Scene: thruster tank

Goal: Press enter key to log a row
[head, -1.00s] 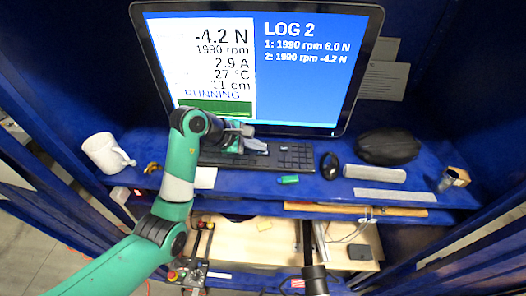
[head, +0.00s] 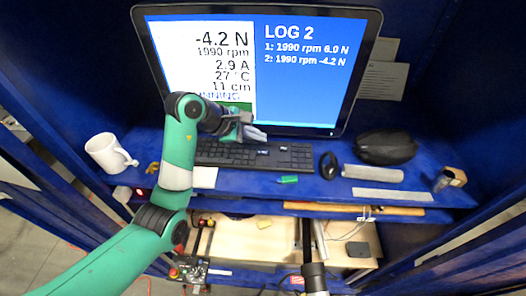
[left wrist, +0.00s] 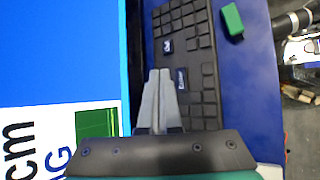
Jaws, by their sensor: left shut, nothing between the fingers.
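The black keyboard (head: 215,153) lies on the blue shelf below the monitor (head: 305,95). In the left wrist view two of its keys carry light labels: one seems to read Enter (left wrist: 182,79), the other (left wrist: 166,46) is too small to read. The screen shows LOG 2 with two rows, the second 1990 rpm -4.2 N. My left gripper (head: 264,134) is shut and empty, raised above the keyboard in front of the screen's lower edge. Its fingertips (left wrist: 159,72) appear beside the Enter key in the left wrist view, apart from the keys.
A white mug (head: 104,153) stands at the left. A green block (head: 287,179), black mouse (head: 329,166), grey cylinder (head: 373,173) and black case (head: 386,147) lie right of or before the keyboard. The monitor stands close behind the gripper.

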